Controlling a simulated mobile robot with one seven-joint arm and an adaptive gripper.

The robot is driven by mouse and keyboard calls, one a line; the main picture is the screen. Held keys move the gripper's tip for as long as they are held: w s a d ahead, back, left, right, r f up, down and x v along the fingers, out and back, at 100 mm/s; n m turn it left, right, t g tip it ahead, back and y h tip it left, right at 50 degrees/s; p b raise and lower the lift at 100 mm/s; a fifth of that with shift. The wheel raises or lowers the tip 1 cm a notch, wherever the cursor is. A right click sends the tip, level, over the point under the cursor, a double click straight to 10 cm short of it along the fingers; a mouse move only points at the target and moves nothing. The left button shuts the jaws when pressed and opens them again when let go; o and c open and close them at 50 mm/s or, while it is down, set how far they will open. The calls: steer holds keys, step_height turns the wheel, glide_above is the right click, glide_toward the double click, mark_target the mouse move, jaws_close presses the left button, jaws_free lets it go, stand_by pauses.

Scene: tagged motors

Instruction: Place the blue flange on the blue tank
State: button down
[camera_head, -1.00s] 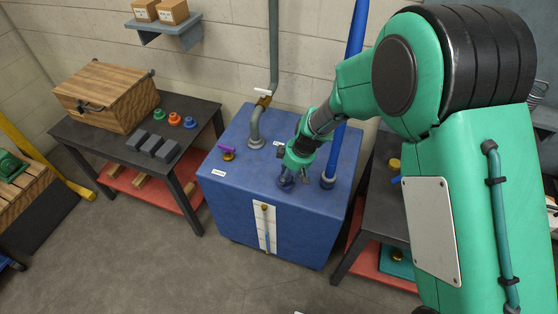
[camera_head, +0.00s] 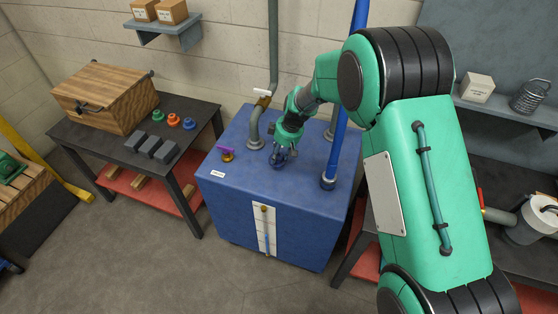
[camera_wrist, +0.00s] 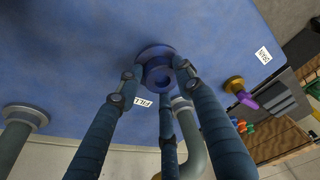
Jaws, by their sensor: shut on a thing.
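The blue tank (camera_head: 300,222) stands in the middle of the head view; its top also fills much of the wrist view (camera_wrist: 70,60). My gripper (camera_head: 279,160) is over the tank's top, between the grey bent pipe and the tall blue pipe. In the wrist view my gripper (camera_wrist: 160,80) has its fingers closed around the blue flange (camera_wrist: 158,58), a round piece with a wide rim and a central hole. Whether the flange touches the tank's top or hangs just above it, I cannot tell. A white "FILL" label (camera_wrist: 139,102) lies close to it.
The grey bent pipe (camera_head: 255,130) rises behind my gripper, and the tall blue pipe (camera_head: 343,130) stands to its right. A valve with a purple handle (camera_head: 227,154) is on the tank's left. The left table (camera_head: 75,140) holds a wooden box, coloured flanges and grey blocks.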

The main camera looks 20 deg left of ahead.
mark_target(280, 156)
stand_by(0.3)
steer(key=shift+f+b, duration=0.55)
steer(key=shift+f, duration=1.1)
steer(key=shift+f, duration=0.1)
steer(key=c, duration=1.2)
jaws_free()
steer(key=shift+o, duration=0.2)
steer(key=p+v, duration=0.2)
steer(key=v, duration=1)
steer(key=shift+p, duration=0.3)
